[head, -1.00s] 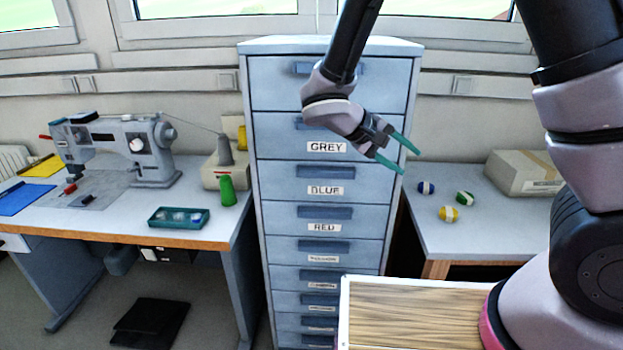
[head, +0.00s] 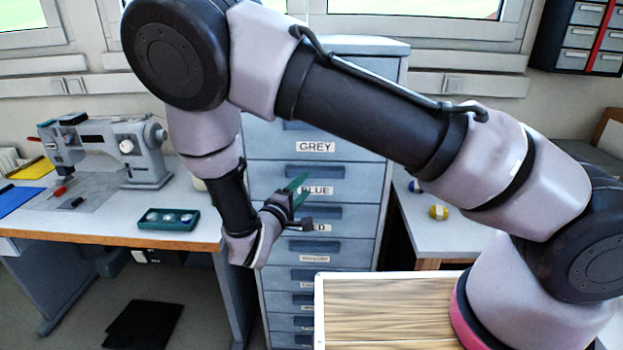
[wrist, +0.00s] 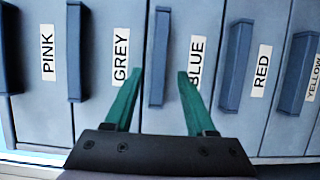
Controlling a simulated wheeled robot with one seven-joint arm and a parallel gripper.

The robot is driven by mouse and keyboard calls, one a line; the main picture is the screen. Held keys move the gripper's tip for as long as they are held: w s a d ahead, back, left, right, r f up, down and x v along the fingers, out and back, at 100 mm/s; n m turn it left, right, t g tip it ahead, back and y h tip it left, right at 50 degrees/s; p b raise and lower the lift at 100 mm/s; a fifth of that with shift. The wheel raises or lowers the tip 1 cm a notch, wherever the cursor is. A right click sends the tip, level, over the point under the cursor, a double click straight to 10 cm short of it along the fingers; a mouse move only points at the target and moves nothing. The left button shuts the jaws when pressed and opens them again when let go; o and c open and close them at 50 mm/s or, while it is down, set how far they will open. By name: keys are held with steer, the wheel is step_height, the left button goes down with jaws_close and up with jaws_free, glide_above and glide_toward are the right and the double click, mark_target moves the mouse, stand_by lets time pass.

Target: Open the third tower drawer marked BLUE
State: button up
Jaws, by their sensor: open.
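The drawer tower (head: 362,215) stands in the middle of the head view, partly hidden by my arm. The drawer marked BLUE (head: 350,182) is closed, third from the top, below GREY. Its label also shows in the wrist view (wrist: 197,62). My gripper (head: 302,183) is open and empty, in front of the tower near the BLUE label. In the wrist view, my teal fingertips (wrist: 161,74) lie on either side of the BLUE drawer's dark handle (wrist: 158,60). Whether they touch it or how far off they are, I cannot tell.
PINK, GREY, RED and YELLOW drawers are closed around it. A sewing-machine table (head: 115,228) stands left, with a green tray (head: 168,219) on it. A table (head: 455,236) with small balls stands right.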

mark_target(315, 177)
steer(key=x, duration=0.6)
jaws_close()
steer(key=shift+s, duration=0.1)
steer(key=shift+s+f, duration=0.1)
steer(key=shift+f, duration=0.1)
stand_by(1.0)
